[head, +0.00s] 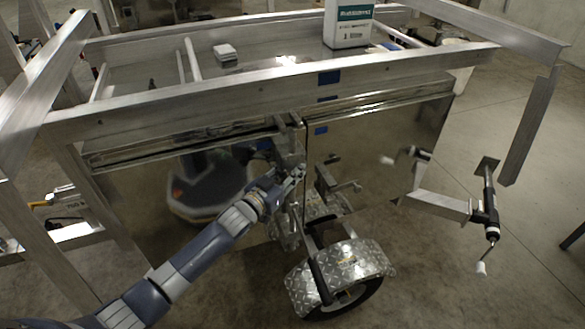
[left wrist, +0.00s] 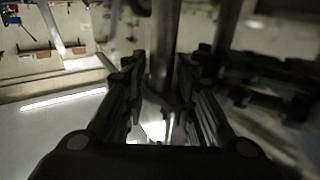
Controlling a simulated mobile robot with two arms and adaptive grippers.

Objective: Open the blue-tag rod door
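The trailer's right-hand metal door (head: 385,145) carries a small blue tag (head: 321,130) at its upper left corner and looks closed. Upright rod hardware (head: 297,215) runs down beside this door's left edge. My left gripper (head: 294,177) is at this hardware, with the arm coming from the lower left. In the left wrist view a vertical metal rod (left wrist: 163,55) stands between the two fingers of the left gripper (left wrist: 166,72). The fingers are apart, with a gap visible on each side of the rod. My right gripper is not in view.
A diamond-plate fender (head: 345,268) over a wheel stands below the door. A crank jack (head: 489,210) sticks out at the right. The trailer frame rail (head: 240,92) runs above the doors. A white container (head: 348,25) stands on top. Floor at the right is clear.

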